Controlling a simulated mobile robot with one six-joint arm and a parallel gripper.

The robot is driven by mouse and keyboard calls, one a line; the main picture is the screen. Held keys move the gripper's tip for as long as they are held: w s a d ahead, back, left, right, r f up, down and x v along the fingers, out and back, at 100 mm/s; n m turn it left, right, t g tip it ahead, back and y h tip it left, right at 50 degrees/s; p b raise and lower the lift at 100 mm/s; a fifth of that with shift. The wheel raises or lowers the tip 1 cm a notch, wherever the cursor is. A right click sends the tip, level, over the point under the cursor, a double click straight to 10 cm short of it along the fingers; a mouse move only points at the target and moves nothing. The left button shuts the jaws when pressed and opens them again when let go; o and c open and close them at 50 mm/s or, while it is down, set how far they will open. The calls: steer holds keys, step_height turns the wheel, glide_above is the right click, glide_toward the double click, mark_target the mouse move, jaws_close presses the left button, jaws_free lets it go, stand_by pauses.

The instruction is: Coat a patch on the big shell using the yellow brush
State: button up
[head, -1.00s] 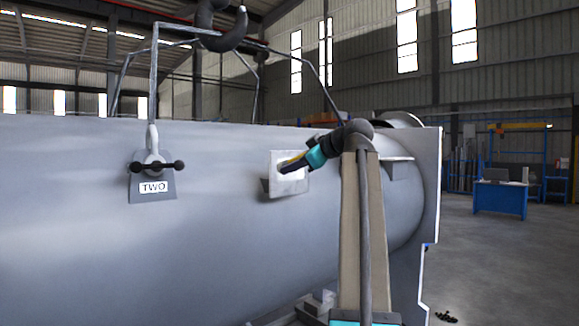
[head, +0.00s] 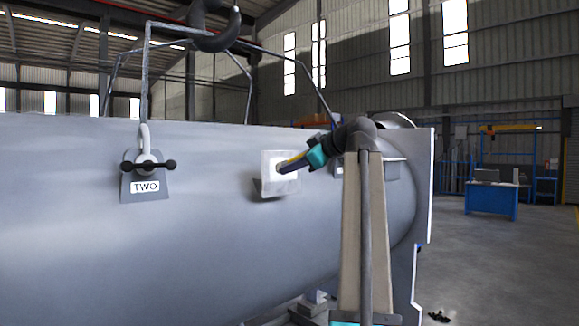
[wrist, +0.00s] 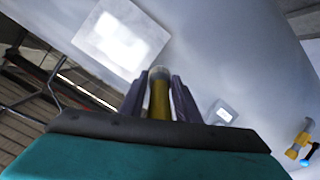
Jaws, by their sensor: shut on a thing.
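The big grey shell (head: 120,245) fills the left and middle of the head view. A square plate-like patch (head: 268,187) on its side has a bright white middle and a greyer margin. The patch also shows at the upper left of the wrist view (wrist: 84,42). My gripper (head: 292,163) is in front of the patch. It is shut on the yellow brush (wrist: 159,100), whose pale tip points toward the shell. In the head view the brush end overlaps the patch; I cannot tell whether it touches.
A plate marked TWO (head: 145,188) with a dark-handled fitting hangs on the shell at left. The shell's end flange (head: 424,190) stands behind my arm. A small light square (wrist: 222,112) and yellow and blue items (wrist: 301,140) lie right in the wrist view. A blue desk (head: 491,200) stands far right.

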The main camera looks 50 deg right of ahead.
stand_by(0.5)
steer(key=shift+f, duration=0.1)
steer(key=shift+w+f, duration=0.1)
steer(key=shift+f, duration=0.15)
steer(key=w+d+f+t+b, duration=0.1)
steer(key=d+f+t+b, duration=0.2)
steer(key=f, duration=0.3)
steer(key=shift+d+f+t+b, duration=0.15)
steer(key=shift+d+t+b, duration=0.2)
steer(key=shift+t, duration=0.15)
steer(key=shift+w, duration=0.2)
steer(key=w+p, duration=0.3)
steer(key=w, duration=0.2)
steer(key=shift+w+d+p, duration=0.15)
steer(key=shift+w+p, duration=0.15)
steer(key=shift+p, duration=0.05)
